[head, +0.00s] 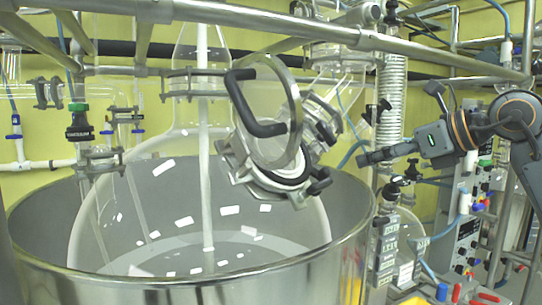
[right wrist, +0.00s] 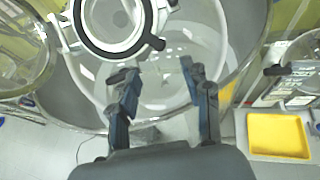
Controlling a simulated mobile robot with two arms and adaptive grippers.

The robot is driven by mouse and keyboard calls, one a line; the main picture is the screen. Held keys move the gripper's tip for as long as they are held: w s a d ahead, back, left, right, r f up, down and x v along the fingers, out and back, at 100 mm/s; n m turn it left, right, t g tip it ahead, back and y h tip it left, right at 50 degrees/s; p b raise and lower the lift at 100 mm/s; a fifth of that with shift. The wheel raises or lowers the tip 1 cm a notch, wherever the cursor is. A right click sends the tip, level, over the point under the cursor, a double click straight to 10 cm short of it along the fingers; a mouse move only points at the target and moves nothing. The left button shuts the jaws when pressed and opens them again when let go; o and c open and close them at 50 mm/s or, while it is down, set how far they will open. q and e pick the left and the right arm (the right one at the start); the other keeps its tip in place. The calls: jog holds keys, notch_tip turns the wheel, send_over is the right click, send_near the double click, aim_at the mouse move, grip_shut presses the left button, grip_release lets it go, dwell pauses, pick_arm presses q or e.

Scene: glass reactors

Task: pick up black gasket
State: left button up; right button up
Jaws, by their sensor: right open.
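The black gasket (head: 283,180) lies as a dark ring on the metal-clamped round opening of the glass reactor (head: 90,225). In the head view the raised lid (head: 295,105) with its black handle (head: 240,100) hides part of it. In the right wrist view the gasket (right wrist: 110,54) shows as a black ring around the opening at the upper left. My right gripper (head: 366,158) is to the right of the opening, apart from the gasket. In the right wrist view my right gripper (right wrist: 158,74) is open, with nothing between its fingers. My left gripper is not in view.
The reactor sits in a large steel vessel (head: 330,270). A metal rail (head: 270,20) crosses above. A coiled column (head: 391,100) stands close behind the right gripper. A yellow tray (right wrist: 278,135) is at the lower right of the wrist view.

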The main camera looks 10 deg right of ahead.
aim_at(328, 172)
jog(key=p+x, duration=0.2)
jog(key=x, duration=0.4)
jog(key=shift+a+f, duration=0.1)
jog(key=shift+f, duration=0.05)
jog(key=shift+p+x, duration=0.75)
jog(key=shift+x, duration=0.1)
jog(key=p+x, duration=0.1)
jog(key=x, duration=0.2)
jog(key=shift+w+a+f, duration=0.1)
jog(key=shift+w+a, duration=0.05)
jog(key=shift+w, duration=0.1)
jog(key=shift+f, duration=0.1)
jog(key=shift+s, duration=0.2)
jog(key=c, duration=0.6)
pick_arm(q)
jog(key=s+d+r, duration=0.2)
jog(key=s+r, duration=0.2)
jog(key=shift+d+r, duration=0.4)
pick_arm(e)
grip_shut()
